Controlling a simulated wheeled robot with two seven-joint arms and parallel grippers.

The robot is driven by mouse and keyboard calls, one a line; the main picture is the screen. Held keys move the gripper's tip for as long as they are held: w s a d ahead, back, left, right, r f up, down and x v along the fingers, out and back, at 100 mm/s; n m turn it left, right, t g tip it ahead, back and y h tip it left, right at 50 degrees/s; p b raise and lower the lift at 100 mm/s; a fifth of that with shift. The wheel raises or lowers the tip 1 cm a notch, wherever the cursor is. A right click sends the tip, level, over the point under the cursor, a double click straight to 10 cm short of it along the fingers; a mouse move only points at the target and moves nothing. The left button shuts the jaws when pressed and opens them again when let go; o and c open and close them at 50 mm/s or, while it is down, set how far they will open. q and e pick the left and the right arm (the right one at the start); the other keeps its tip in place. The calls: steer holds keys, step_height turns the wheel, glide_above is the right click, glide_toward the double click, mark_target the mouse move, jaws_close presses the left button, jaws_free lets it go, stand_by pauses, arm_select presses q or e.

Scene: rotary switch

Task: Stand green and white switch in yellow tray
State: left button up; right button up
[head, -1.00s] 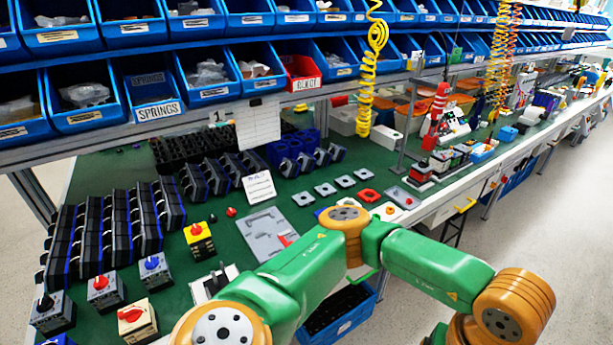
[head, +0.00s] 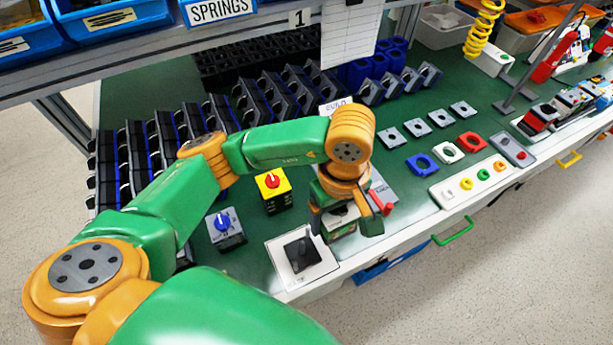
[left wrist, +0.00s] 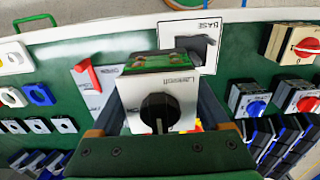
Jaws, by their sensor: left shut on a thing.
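My left gripper (head: 343,208) comes in from the left and is shut on the green and white switch (head: 340,228). In the left wrist view the switch (left wrist: 160,100) sits between the fingers, its white face and black knob towards the camera and its green body beyond. In the head view the fingers partly hide it. It is over the front part of the green table; whether it touches the surface I cannot tell. I cannot make out a yellow tray in either view. My right gripper is not in view.
A white plate with a black holder (head: 302,253) lies just left of the held switch. A grey board with a red piece (head: 380,202) is beside it on the right. A yellow switch box (head: 273,190) and a blue-knobbed switch (head: 225,230) stand to the left.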

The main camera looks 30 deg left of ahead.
arm_select(q)
steer(key=w+a+f, duration=0.3)
steer(key=w+a+f+p, duration=0.1)
steer(key=w+a+f, duration=0.2)
steer(key=f, duration=0.1)
steer(key=shift+w+a+f, duration=0.1)
steer(key=shift+w+a, duration=0.2)
steer(key=shift+a, duration=0.05)
steer(key=f, duration=0.2)
steer(key=f+p, duration=0.1)
steer(key=f, duration=0.1)
steer(key=shift+w+a+f, duration=0.1)
steer(key=shift+w+a, duration=0.15)
steer(key=shift+w, duration=0.05)
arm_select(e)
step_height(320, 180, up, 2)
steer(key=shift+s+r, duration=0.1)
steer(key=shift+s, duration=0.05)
arm_select(q)
steer(key=shift+f, duration=0.15)
steer(key=shift+f, duration=0.15)
steer(key=o, duration=1.3)
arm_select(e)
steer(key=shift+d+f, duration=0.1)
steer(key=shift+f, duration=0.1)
